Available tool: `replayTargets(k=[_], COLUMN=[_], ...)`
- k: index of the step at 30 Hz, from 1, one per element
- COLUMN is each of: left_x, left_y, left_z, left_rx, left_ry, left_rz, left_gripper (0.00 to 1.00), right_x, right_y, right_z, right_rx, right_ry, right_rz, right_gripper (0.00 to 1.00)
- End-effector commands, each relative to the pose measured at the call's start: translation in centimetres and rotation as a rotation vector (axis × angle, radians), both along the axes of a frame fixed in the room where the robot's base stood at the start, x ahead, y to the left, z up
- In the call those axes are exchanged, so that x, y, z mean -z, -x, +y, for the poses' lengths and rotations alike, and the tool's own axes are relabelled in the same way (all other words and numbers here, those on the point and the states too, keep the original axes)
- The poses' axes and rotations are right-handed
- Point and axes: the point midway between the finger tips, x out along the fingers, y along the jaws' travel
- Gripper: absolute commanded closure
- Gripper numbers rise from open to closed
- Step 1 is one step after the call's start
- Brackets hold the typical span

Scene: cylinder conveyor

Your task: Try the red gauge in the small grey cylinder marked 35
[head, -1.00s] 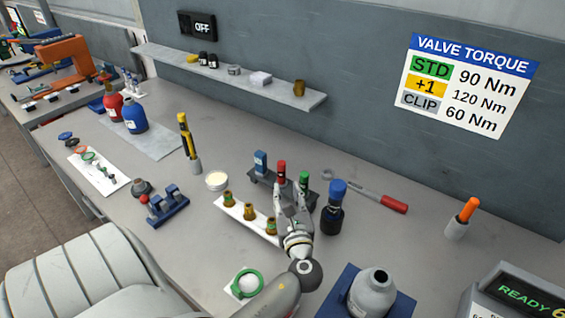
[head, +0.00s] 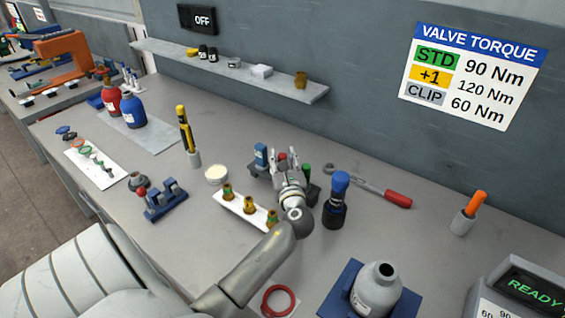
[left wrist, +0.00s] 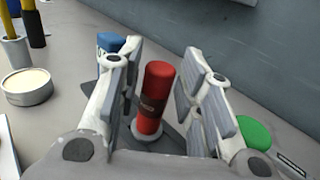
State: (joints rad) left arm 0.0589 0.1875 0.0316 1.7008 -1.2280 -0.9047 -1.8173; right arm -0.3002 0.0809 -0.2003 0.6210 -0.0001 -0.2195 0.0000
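The red gauge (left wrist: 156,98) is a red plug standing upright in the dark rack (head: 259,170), between a blue gauge (head: 261,155) and a green gauge (head: 307,169). My left gripper (head: 288,157) is over the rack. In the left wrist view its fingers (left wrist: 156,78) are open, one on each side of the red gauge, with visible gaps. In the head view the fingers hide most of that gauge. A grey cylinder (head: 378,285) with an open top neck sits on a blue stand (head: 344,291) at the lower right. I cannot read a 35 on it. My right gripper is not in view.
A black bottle with a blue top (head: 335,212) stands just right of the gripper. A white tray with brass fittings (head: 236,205) is to the left. A red-handled torque wrench (head: 380,191) lies behind. A red ring (head: 278,300) lies at the front.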

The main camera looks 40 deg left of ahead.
Motion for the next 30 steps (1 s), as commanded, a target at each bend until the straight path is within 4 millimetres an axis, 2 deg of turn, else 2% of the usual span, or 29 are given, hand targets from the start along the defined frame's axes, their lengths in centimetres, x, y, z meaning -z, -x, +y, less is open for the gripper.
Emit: replayTargets(k=[5,12,13,23,30], left_x=[-0.1,0.0,0.0,-0.2,-2.3], left_y=[0.0,0.0,0.0,0.0,0.0], left_z=[0.0,-0.1,-0.1,-0.1,-0.1], left_rx=[0.0,0.0,0.0,0.0,0.001], left_ry=[0.0,0.001,0.001,0.001,-0.001], left_rz=[0.0,0.001,0.001,-0.001,-0.007], left_gripper=[0.67,0.98,1.0,1.0,1.0], right_x=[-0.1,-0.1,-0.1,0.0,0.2], right_y=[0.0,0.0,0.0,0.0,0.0], right_z=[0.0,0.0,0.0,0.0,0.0], right_rx=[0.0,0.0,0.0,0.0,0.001], right_ry=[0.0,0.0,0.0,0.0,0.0], right_rz=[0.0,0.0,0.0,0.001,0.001], right_gripper=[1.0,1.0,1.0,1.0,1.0])
